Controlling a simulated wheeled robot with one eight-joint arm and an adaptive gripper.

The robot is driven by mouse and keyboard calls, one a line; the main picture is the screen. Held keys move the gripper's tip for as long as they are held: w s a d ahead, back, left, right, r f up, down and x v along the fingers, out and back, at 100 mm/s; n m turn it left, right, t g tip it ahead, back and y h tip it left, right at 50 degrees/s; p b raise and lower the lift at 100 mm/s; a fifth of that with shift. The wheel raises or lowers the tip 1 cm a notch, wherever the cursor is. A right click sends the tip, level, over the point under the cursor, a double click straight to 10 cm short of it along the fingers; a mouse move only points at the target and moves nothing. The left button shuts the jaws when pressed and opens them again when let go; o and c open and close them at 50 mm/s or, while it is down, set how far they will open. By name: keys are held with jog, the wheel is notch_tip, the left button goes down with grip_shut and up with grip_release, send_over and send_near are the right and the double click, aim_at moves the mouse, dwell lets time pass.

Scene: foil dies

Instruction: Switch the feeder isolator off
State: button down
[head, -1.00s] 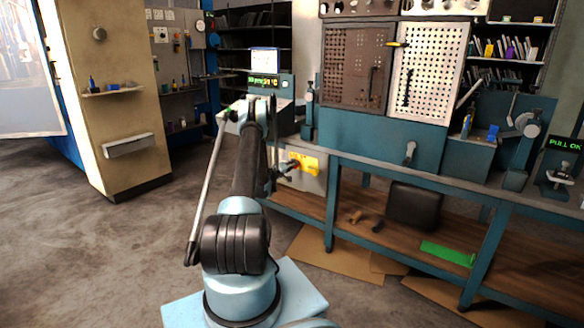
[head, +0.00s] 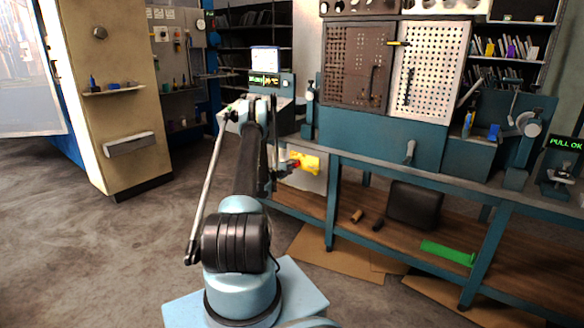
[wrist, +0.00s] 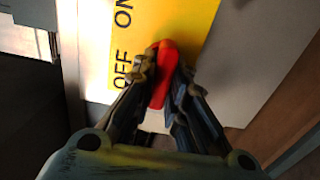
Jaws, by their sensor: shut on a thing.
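The feeder isolator is a yellow plate (wrist: 185,18) on a pale box, marked ON and OFF, with a red handle (wrist: 163,75). In the wrist view the handle lies beside the word OFF, its length running nearly up and down the picture. My gripper (wrist: 160,85) is shut on the handle, one dark finger on each side. The fingers hide part of the handle and the lower plate. In the head view the yellow plate (head: 309,162) is below the bench's left end, with my gripper (head: 289,167) at its left side. I cannot tell the switch setting from the handle.
The bench (head: 420,176) runs right from the isolator, with a leg close by. Its lower shelf holds a dark box (head: 414,204) and a green roll (head: 447,252). A small green-lettered display (head: 264,80) stands above. The floor to the left is clear.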

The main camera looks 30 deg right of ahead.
jog(key=shift+w+a+f, duration=0.1)
jog(key=shift+w+a, duration=0.1)
jog(key=c, duration=1.6)
grip_release()
jog(key=shift+s+d, duration=0.1)
jog(key=v, duration=1.2)
